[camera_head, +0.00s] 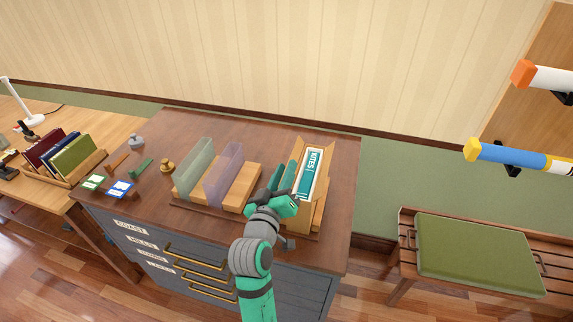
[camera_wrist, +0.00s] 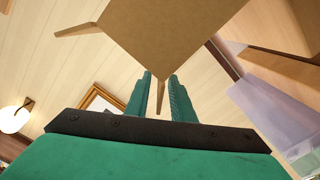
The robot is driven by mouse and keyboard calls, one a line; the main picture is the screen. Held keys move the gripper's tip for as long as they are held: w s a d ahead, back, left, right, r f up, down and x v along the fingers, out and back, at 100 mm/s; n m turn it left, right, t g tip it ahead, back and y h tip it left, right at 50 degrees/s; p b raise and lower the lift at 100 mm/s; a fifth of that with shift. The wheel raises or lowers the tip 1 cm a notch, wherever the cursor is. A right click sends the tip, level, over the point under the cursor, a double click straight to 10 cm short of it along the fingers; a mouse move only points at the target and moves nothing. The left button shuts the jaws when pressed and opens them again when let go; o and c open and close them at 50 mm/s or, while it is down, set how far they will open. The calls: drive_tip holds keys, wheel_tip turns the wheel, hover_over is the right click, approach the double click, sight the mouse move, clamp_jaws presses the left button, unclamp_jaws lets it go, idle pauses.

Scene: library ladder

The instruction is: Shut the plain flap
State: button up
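A tan cardboard box (camera_head: 304,215) stands on the right part of the cabinet top, with its upper flaps standing open. A teal and white panel marked "KITES" (camera_head: 312,172) shows inside its opening. In the wrist view the cardboard (camera_wrist: 185,35) fills the top middle, with thin flaps sticking out at its corners. One narrow flap (camera_wrist: 160,97) shows in line with the gap between my fingertips; I cannot tell if it touches them. I cannot tell which flap is the plain one. My gripper (camera_head: 282,177) is at the box's left side, its teal fingers (camera_wrist: 160,78) apart.
A wooden stand with a greenish clear panel (camera_head: 195,168) and a purple clear panel (camera_head: 224,174) is left of the box. A brass weight (camera_head: 167,166) and small cards lie farther left. A bench with a green cushion (camera_head: 478,256) stands at right.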

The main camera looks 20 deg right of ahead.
drive_tip(key=shift+w+d, duration=0.4)
drive_tip(key=shift+d, duration=0.15)
drive_tip(key=shift+w+d, duration=0.25)
drive_tip(key=shift+w, duration=0.35)
clamp_jaws()
